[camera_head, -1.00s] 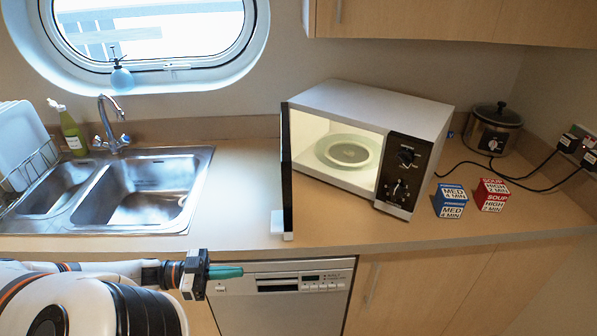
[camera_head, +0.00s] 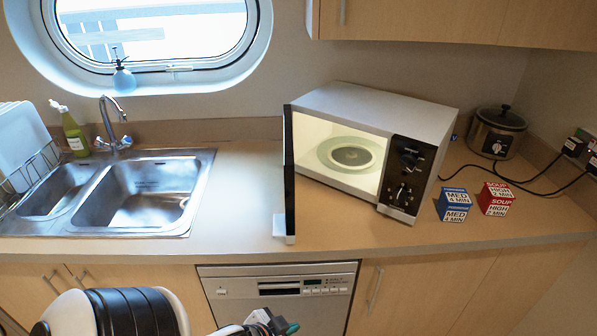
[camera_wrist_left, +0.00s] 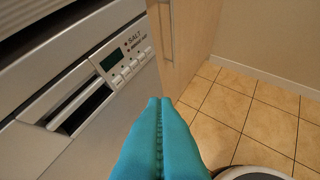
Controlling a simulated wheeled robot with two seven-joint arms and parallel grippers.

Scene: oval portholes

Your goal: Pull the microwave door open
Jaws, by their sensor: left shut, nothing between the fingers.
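The microwave (camera_head: 378,112) stands on the counter, its lit inside and round plate (camera_head: 351,155) in plain view. Its door (camera_head: 289,175) is swung wide open at the left side and seen nearly edge-on, with a pale handle end (camera_head: 283,225) at the bottom near the counter's front edge. My left gripper (camera_head: 284,326) is low at the bottom edge of the head view, below the counter and in front of the dishwasher, clear of the door. In the left wrist view its teal fingers (camera_wrist_left: 160,135) are pressed together, empty. My right gripper is not in view.
A blue box (camera_head: 453,204) and a red box (camera_head: 495,198) sit right of the microwave, with a slow cooker (camera_head: 496,132) behind. The sink (camera_head: 150,195) is at left. The dishwasher (camera_head: 230,290) is under the counter. Bare counter (camera_head: 245,190) lies between sink and door.

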